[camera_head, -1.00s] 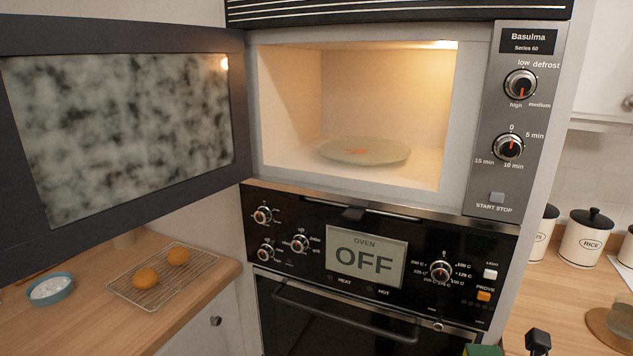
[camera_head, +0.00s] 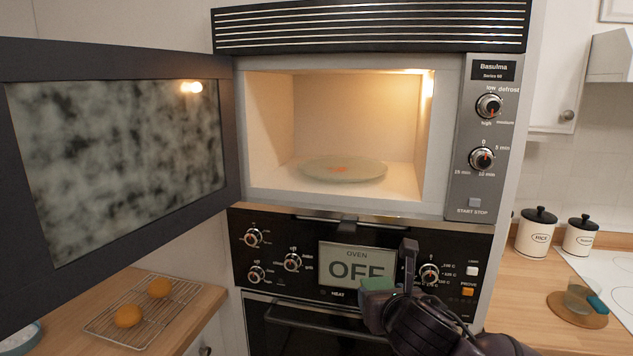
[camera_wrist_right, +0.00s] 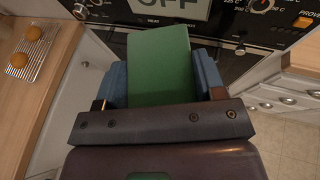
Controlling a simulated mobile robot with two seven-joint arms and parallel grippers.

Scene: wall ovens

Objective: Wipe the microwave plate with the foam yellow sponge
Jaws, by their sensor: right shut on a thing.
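The microwave plate (camera_head: 365,173) lies flat inside the open, lit microwave (camera_head: 449,180). It has an orange-red stain (camera_head: 337,169) near its middle. My right gripper (camera_head: 388,282) is in front of the oven panel, below the microwave opening and apart from the plate. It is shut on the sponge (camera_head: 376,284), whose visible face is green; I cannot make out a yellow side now. In the right wrist view the green sponge (camera_wrist_right: 160,62) sits between the blue fingers of my right gripper (camera_wrist_right: 162,82). My left gripper is not in view.
The microwave door (camera_head: 120,240) stands wide open at the left. The oven panel (camera_head: 300,275) is just behind my right gripper. A wire rack (camera_head: 152,305) with two round buns is on the left counter. Canisters (camera_head: 535,235) and a glass (camera_head: 582,297) are on the right counter.

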